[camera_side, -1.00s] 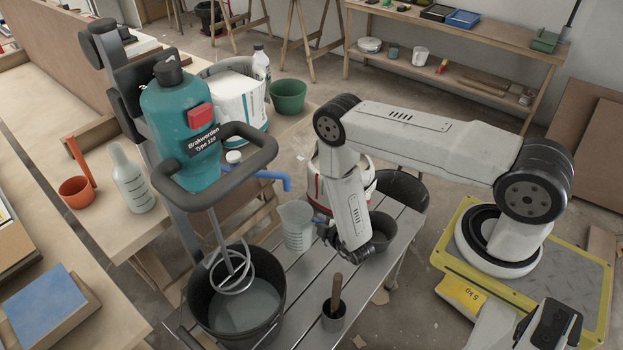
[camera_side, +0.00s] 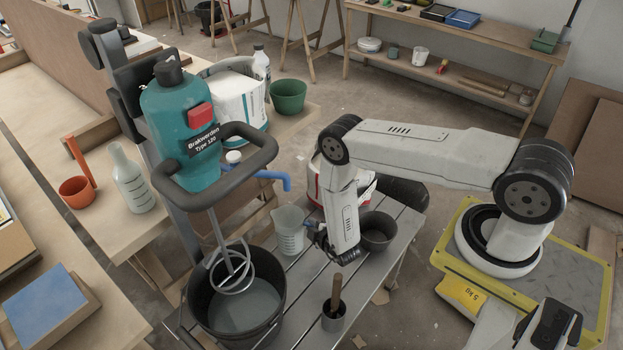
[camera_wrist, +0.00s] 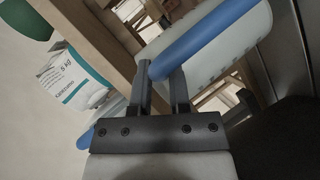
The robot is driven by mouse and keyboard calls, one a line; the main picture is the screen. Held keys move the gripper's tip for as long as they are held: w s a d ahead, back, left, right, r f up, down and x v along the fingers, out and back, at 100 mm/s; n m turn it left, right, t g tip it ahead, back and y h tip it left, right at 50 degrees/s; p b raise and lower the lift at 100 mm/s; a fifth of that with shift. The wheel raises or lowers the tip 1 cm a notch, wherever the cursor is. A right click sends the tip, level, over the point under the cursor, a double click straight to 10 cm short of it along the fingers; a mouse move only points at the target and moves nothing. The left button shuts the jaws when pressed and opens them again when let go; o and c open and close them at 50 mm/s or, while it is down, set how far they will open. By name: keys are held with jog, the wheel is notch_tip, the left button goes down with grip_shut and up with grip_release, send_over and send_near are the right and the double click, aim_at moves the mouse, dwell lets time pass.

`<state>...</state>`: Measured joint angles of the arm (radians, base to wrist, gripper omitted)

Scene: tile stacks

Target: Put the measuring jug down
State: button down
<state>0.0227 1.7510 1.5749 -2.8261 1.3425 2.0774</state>
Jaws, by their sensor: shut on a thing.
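The measuring jug (camera_side: 289,232) is translucent with graduation marks and a blue handle. It looks upright, low over or on the slatted grey bench (camera_side: 290,287), behind and right of the black mixing bucket (camera_side: 193,300). I cannot tell whether its base touches the slats. My gripper (camera_side: 316,230) is to its right, shut on the blue handle. In the wrist view, the jug's pale marked wall (camera_wrist: 238,38) fills the top right. There the fingers of my gripper (camera_wrist: 162,78) close around the blue handle (camera_wrist: 208,36).
A dark pot (camera_side: 378,232) stands right of my gripper. A metal cup with a wooden-handled tool (camera_side: 334,300) stands in front. Bare slats lie in front of the jug.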

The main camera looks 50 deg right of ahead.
jog(key=shift+f, duration=1.3)
jog(key=c, duration=0.6)
grip_release()
jog(key=shift+v, duration=6.1)
jog(key=shift+w+d+r, duration=0.1)
jog(key=shift+r, duration=0.1)
